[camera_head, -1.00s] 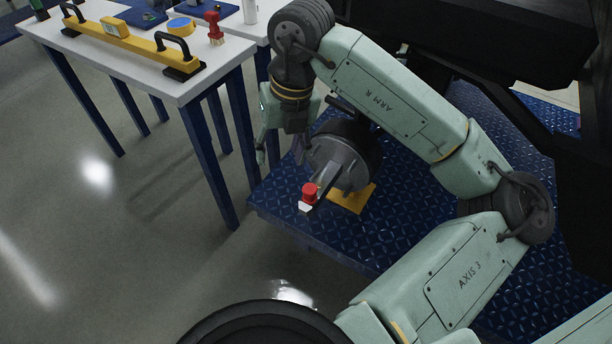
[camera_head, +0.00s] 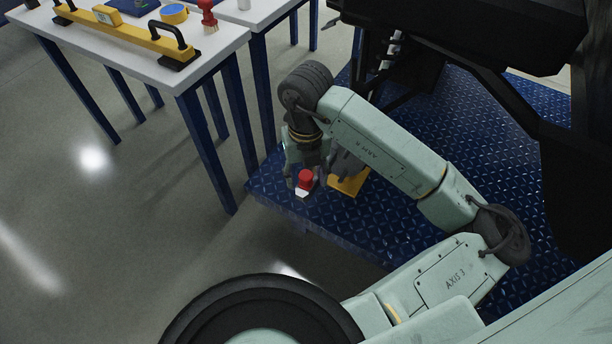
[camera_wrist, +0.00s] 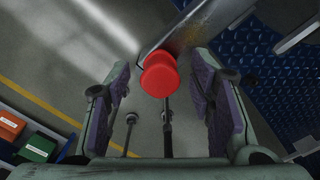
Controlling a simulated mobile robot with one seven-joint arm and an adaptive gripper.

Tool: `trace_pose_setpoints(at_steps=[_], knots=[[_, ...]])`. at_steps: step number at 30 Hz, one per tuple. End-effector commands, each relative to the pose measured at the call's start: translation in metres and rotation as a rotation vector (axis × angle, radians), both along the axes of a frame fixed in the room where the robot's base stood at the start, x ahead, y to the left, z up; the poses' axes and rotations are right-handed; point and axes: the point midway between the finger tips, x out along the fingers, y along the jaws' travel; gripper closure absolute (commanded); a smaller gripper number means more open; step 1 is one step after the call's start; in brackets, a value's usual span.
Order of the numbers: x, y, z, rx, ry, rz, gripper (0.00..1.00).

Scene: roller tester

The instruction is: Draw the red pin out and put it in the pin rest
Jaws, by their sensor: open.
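The red pin (camera_head: 305,178) shows its round red head at the end of a grey metal arm, above the front edge of the blue platform. In the wrist view the red head (camera_wrist: 159,76) is near the centre, beside the metal arm (camera_wrist: 195,38). My gripper (camera_wrist: 154,82) is open, its two purple-padded fingers on either side of the head, with a visible gap on both sides. In the head view my gripper (camera_head: 293,174) is at the pin, partly hidden by my wrist. The pin's shank cannot be clearly told. I cannot identify the pin rest.
The blue chequered platform (camera_head: 410,200) carries a yellow bracket (camera_head: 349,184). A white table (camera_head: 225,40) stands left, with a yellow handled bar (camera_head: 130,36) and a red-handled brush (camera_head: 208,18). Dark machine frames stand at upper right. Orange (camera_wrist: 10,125) and green bins (camera_wrist: 38,147) show at lower left.

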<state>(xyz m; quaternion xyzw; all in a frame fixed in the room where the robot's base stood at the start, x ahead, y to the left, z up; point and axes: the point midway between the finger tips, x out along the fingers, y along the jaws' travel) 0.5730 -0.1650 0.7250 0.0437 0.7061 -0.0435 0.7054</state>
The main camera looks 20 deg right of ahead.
Motion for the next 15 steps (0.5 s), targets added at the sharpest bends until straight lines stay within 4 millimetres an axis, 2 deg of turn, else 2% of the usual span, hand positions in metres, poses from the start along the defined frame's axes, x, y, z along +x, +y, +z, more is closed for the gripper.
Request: trace_pose_setpoints(at_steps=[8, 15], knots=[[0.0003, -0.0002, -0.0037, -0.001, -0.001, 0.001, 0.51], [0.0003, -0.0002, -0.0035, 0.0, -0.001, 0.0, 0.67]])
